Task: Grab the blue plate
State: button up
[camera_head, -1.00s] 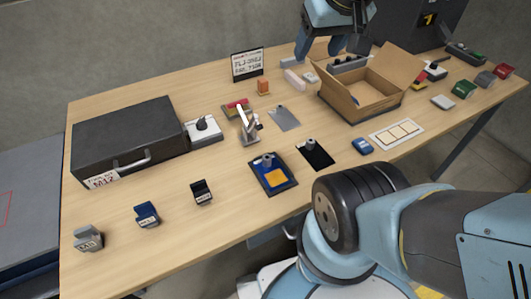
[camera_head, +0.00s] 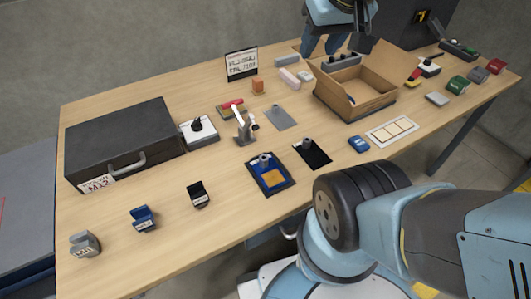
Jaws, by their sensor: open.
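The blue plate (camera_head: 282,185) lies flat near the front middle of the table. It is dark blue with a yellow-orange rectangle on it and a small grey knob near its far edge. My gripper (camera_head: 333,46) hangs at the top of the view, at the back of the table by the open cardboard box. It is open, with its fingers spread, and no held object shows between them. It is well apart from the blue plate, which is behind my arm's reach line and uncovered.
A black plate (camera_head: 318,158) with a similar knob lies just right of the blue plate. A metal stand (camera_head: 244,132) and a grey plate (camera_head: 281,118) are behind it. The cardboard box (camera_head: 357,105) stands right, a dark case (camera_head: 120,140) left.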

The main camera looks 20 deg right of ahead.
aim_at(270, 174)
jog(key=z, duration=1.45)
jog(key=k, duration=2.25)
jog(key=u, duration=0.7)
jog(key=i, duration=1)
